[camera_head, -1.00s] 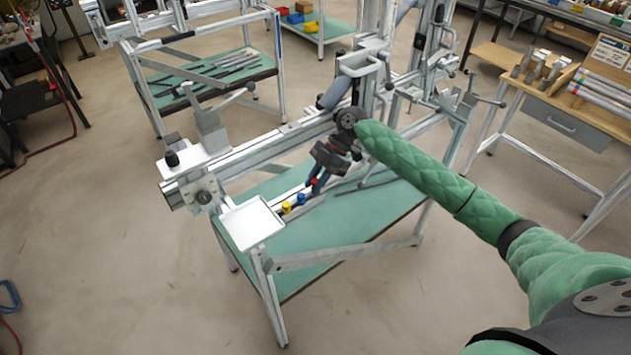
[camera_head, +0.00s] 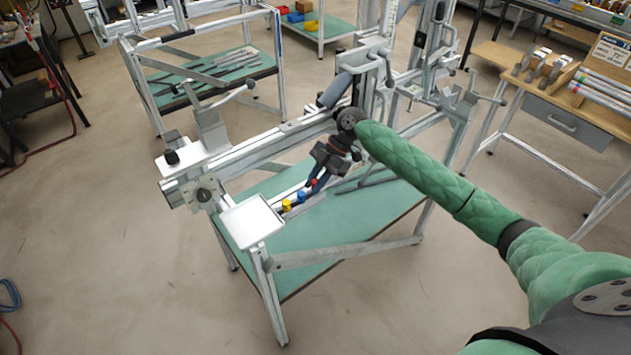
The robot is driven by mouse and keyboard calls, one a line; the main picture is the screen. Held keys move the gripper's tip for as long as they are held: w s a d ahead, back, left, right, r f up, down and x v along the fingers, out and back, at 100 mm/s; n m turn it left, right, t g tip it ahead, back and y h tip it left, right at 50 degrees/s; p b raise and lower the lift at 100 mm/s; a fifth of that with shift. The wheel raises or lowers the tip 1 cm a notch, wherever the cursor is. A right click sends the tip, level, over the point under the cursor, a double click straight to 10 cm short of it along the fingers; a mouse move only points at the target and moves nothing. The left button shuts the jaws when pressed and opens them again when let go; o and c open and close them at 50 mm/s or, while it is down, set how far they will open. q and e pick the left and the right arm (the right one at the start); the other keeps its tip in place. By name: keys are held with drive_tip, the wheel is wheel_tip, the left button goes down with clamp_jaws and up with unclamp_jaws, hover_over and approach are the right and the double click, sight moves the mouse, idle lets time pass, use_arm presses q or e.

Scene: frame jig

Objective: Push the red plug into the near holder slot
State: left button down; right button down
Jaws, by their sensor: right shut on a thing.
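The small red plug (camera_head: 314,182) is at the fingertips of my right gripper (camera_head: 312,185), above the teal table of the frame jig. My right gripper points down and is shut on the red plug; its dark fingers partly hide it. A blue plug (camera_head: 301,196) and a yellow plug (camera_head: 287,205) stand in a row to the lower left of it. The holder and its near slot are too small and covered to make out, so I cannot tell how deep the red plug sits. My left gripper is not in view.
The jig's aluminium rail (camera_head: 262,152) runs behind the plugs. The teal tabletop (camera_head: 330,228) in front is clear. A workbench with a grey drawer (camera_head: 568,122) stands at the right.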

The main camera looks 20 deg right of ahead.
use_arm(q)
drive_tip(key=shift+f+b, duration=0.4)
use_arm(e)
drive_tip(key=shift+f, duration=0.75)
drive_tip(key=c, duration=1.2)
unclamp_jaws()
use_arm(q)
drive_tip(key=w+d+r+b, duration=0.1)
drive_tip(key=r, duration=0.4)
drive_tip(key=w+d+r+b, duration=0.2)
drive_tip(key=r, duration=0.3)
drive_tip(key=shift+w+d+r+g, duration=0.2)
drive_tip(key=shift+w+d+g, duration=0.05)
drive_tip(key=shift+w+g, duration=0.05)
use_arm(e)
drive_tip(key=shift+v, duration=3.9)
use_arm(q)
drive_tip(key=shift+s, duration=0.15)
use_arm(e)
drive_tip(key=shift+s+f, duration=0.1)
